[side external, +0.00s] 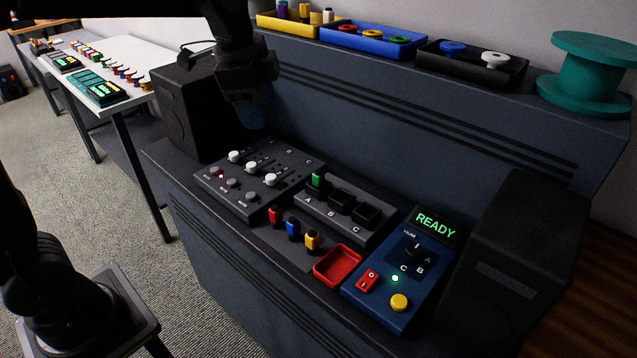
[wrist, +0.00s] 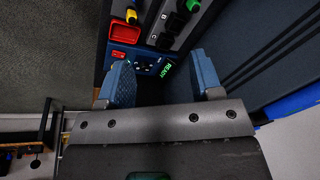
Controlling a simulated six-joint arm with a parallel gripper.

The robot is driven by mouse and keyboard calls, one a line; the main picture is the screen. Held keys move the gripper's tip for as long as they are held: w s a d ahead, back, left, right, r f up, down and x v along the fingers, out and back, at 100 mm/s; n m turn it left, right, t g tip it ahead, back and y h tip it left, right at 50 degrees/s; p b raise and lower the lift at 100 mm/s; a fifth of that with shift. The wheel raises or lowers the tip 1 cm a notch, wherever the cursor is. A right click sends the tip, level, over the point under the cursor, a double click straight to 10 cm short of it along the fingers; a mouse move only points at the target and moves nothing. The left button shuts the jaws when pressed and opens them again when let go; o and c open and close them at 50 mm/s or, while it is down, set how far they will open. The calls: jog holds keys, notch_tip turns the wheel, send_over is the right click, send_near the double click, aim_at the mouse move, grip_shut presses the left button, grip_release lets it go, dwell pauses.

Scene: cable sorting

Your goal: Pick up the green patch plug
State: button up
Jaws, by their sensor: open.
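The green patch plug (side external: 317,180) stands upright at socket A of the black socket block (side external: 347,236); sockets B and C show as dark openings. In the wrist view the green plug (wrist: 192,5) is cut off at the top edge. My gripper (side external: 254,116) hangs above the console, behind and to the left of the plug, apart from it. In the wrist view my gripper (wrist: 162,80) is open, with its two blue fingers spread and nothing between them.
Red (side external: 275,216), blue (side external: 293,229) and yellow (side external: 312,239) plugs stand in front of the block. A red tray (side external: 338,264) and blue READY panel (side external: 380,308) are to the right. A knobbed mixer (side external: 258,208) lies left. Bins and a teal spool (side external: 591,72) sit on the ledge behind.

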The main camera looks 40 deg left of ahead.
jog(key=w+f+m+g, duration=0.2)
jog(key=w+f+m, duration=0.3)
jog(key=w, duration=0.5)
jog(key=m, duration=0.5)
send_over(318, 171)
notch_tip(318, 171, down, 5)
jog(key=shift+g, duration=0.4)
jog(key=f, duration=0.7)
jog(key=shift+w+d+f, duration=0.15)
jog(key=shift+w+f, duration=0.05)
jog(key=shift+s+f, duration=0.15)
jog(key=shift+f, duration=2.6)
jog(key=c, duration=1)
